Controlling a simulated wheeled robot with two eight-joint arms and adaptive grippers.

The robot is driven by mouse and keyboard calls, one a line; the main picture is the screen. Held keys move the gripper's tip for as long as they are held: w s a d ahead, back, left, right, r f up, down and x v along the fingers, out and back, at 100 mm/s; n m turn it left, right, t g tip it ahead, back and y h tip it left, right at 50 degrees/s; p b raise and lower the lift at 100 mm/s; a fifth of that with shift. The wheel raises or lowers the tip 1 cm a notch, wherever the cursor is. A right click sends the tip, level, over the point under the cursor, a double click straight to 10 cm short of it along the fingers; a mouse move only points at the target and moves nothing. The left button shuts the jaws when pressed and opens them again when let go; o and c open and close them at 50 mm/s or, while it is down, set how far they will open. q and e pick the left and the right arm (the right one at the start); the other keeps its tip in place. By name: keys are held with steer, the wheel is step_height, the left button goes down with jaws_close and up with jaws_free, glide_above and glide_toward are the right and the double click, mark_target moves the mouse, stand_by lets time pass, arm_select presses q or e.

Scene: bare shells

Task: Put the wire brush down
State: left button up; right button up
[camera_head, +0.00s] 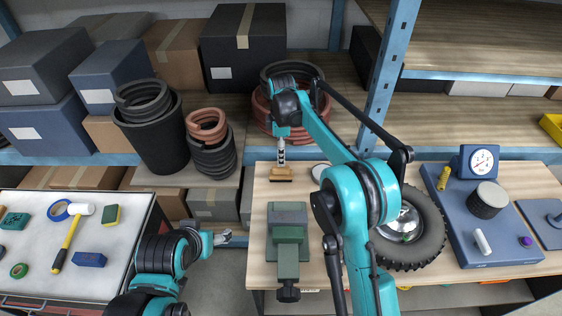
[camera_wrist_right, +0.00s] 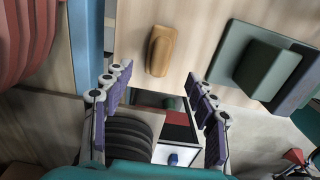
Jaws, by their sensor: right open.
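The wire brush (camera_head: 281,174) is a small tan wooden block lying on the light wooden workbench (camera_head: 259,213), near its back left edge. In the right wrist view the brush (camera_wrist_right: 161,50) lies on the wood, ahead of the fingertips and apart from them. My right gripper (camera_head: 281,156) is just above the brush in the head view. Its two purple-padded fingers (camera_wrist_right: 159,98) are spread wide with nothing between them. My left gripper (camera_head: 224,238) is low in the gap between the two tables, far from the brush; its fingers are too small to judge.
A green vise (camera_head: 288,233) stands on the bench in front of the brush. A wheel (camera_head: 418,228) and a blue plate with a dial gauge (camera_head: 479,160) are to the right. Hoses (camera_head: 262,107) and boxes fill the shelf behind. A left table (camera_head: 40,238) holds a mallet (camera_head: 71,237).

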steer(key=s+d+r+m+t, duration=0.4)
steer(key=s+d+r+m, duration=0.65)
steer(key=s, duration=0.55)
steer(key=s+d+f+m+t, duration=0.1)
steer(key=s+d+f+m, duration=0.1)
steer(key=s, duration=0.6)
steer(key=s+d+f+m+t, duration=0.2)
steer(key=s+d+m, duration=0.3)
steer(key=s, duration=0.3)
steer(key=shift+s+f, duration=0.35)
steer(key=shift+f, duration=0.4)
steer(key=shift+s+d+m, duration=0.1)
steer(key=shift+m, duration=0.15)
